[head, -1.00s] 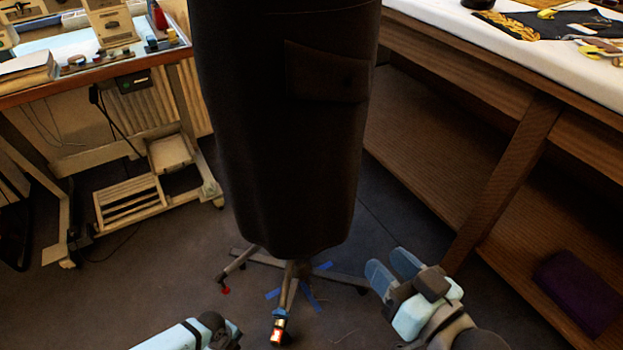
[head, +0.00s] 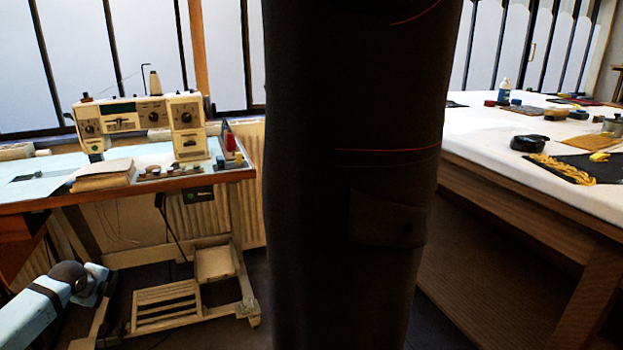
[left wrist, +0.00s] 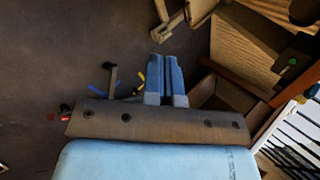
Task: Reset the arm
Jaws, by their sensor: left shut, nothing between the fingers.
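My left arm (head: 50,298) comes in at the lower left of the head view, in front of the sewing table. My left gripper (left wrist: 167,78) shows in the left wrist view, with its two blue fingers close together and empty over the dark floor. I cannot make out its fingertips in the head view. My right arm and gripper are in neither current view.
A dark garment (head: 345,110) with a flap pocket hangs upright close in front. A sewing machine (head: 140,118) stands on a table (head: 226,174) at left. A white-topped work table (head: 480,135) with sewing things stands at right.

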